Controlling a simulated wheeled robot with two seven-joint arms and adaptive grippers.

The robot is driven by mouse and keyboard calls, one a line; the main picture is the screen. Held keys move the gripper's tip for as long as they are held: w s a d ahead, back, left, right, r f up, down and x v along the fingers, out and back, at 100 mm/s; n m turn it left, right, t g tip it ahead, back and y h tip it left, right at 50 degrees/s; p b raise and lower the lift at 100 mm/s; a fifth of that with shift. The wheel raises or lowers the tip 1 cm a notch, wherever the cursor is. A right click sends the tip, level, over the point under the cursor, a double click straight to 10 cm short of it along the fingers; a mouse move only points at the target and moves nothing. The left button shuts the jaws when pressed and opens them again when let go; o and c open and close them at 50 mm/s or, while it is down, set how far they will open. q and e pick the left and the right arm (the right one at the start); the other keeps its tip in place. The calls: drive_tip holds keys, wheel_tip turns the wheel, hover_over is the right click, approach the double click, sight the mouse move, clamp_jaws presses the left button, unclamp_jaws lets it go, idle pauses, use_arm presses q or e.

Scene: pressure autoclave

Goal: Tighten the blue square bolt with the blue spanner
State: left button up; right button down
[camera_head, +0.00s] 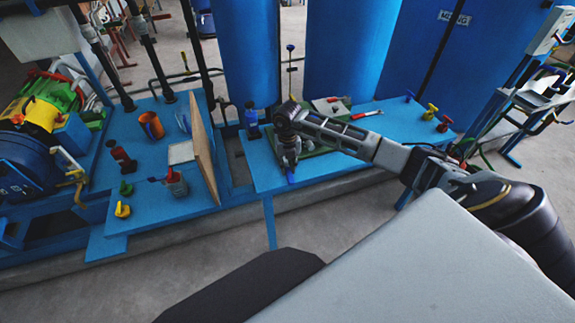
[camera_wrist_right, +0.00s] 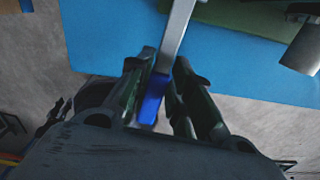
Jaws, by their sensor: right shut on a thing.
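My right gripper (camera_head: 290,168) is over the front left part of the right-hand blue table. Its fingers also show in the right wrist view (camera_wrist_right: 157,88), closed around the blue handle of a spanner. The spanner's blue handle (camera_wrist_right: 152,100) sits between the fingers, and its silver shank (camera_wrist_right: 179,30) runs up out of the wrist picture, over the table. In the head view the blue handle end (camera_head: 291,179) sticks out below the gripper. The spanner's head is out of the wrist view. I cannot make out the blue square bolt. My left gripper is not in view.
The right-hand blue table (camera_head: 385,120) carries a red-handled spanner (camera_head: 366,115) and knobs at its right end. A grey cylindrical part (camera_wrist_right: 305,45) is close on the right in the wrist view. A brown board (camera_head: 203,150) stands on the left table. Large blue tanks stand behind.

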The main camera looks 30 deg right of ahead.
sight(288, 167)
drive_tip(key=shift+f+b, duration=0.35)
drive_tip(key=shift+f, duration=0.25)
drive_tip(key=c, duration=1.2)
unclamp_jaws()
drive_tip(key=shift+r, duration=0.1)
wheel_tip(288, 167, up, 12)
idle(0.4)
